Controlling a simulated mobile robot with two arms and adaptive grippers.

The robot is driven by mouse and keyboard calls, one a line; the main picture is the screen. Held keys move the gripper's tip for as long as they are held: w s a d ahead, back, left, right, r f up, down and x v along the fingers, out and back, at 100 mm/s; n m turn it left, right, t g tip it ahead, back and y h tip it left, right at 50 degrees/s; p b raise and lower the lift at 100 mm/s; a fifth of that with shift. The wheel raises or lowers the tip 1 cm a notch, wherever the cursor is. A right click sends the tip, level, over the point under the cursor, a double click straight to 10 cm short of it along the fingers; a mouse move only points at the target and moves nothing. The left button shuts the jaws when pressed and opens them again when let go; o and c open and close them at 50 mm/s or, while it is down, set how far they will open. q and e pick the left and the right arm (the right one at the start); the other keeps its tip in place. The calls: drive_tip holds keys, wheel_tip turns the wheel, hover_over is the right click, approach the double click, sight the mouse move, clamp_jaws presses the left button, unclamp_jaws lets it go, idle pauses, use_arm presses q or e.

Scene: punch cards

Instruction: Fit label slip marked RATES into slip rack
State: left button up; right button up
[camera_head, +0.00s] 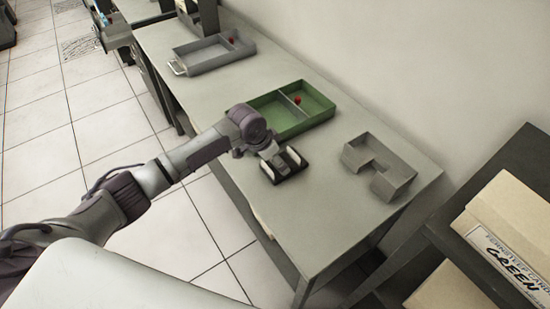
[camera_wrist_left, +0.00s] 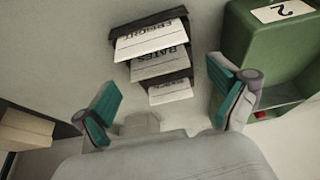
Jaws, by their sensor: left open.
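The dark slip rack (camera_head: 291,171) stands on the grey table, with pale slips showing in it. The left wrist view shows the rack (camera_wrist_left: 113,28) with a slip reading FREIGHT (camera_wrist_left: 150,42), the slip marked RATES (camera_wrist_left: 160,66) in the middle and a smaller white slip (camera_wrist_left: 171,92) nearest the gripper. I cannot tell how deep the RATES slip sits. My left gripper (camera_head: 268,152) is right by the rack in the head view. In the left wrist view its teal-padded fingers (camera_wrist_left: 162,80) are spread apart, with nothing held between them. My right gripper is not in view.
A green divided tray (camera_head: 270,98) with a red object (camera_head: 298,100) lies behind the rack. A grey notched tray (camera_head: 393,176) stands to the right. A grey drawer-like tray (camera_head: 212,62) lies farther back. Cartons (camera_head: 512,215) sit on a dark shelf at right.

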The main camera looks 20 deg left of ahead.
use_arm(q)
drive_tip(key=v, duration=1.2)
idle(0.3)
